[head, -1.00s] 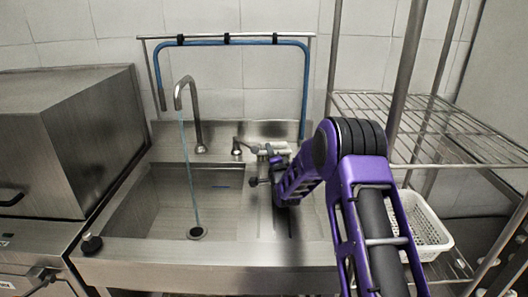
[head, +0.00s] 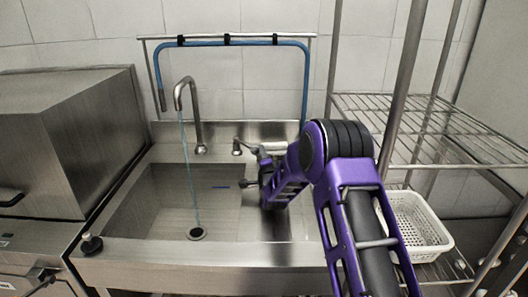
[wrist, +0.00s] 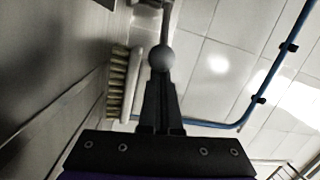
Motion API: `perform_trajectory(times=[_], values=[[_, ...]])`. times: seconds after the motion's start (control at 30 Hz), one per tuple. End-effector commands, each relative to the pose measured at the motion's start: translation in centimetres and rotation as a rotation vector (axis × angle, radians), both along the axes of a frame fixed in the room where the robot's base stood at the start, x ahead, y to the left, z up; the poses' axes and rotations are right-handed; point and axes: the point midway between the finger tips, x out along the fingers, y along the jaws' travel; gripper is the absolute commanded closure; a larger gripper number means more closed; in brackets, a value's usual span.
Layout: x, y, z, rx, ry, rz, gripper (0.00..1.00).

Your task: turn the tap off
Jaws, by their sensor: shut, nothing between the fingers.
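The tap (head: 192,105) is a curved metal spout at the back of the sink, and a thin blue stream of water (head: 187,170) runs from it to the drain. In the wrist view a rod with a round end (wrist: 161,59), likely this lever, is directly ahead of my gripper (wrist: 160,85). My gripper's fingers are shut and empty, very close to that round end; I cannot tell whether they touch. In the head view my arm partly hides this area.
A brush (wrist: 122,80) with pale bristles lies beside my fingers in the wrist view. A blue hose (head: 240,42) hangs on a rail behind the sink (head: 150,250). A wire rack (head: 430,125) with a white perforated basket (head: 415,225) stands at right. A steel box (head: 70,140) stands at left.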

Motion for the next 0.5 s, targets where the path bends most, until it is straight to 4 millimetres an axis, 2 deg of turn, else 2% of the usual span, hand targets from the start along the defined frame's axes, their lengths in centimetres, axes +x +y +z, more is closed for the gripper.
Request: perform_trajectory(times=[0.5], values=[[-1.1,1.4,0.0,0.001,-0.001,-0.109,1.0]])
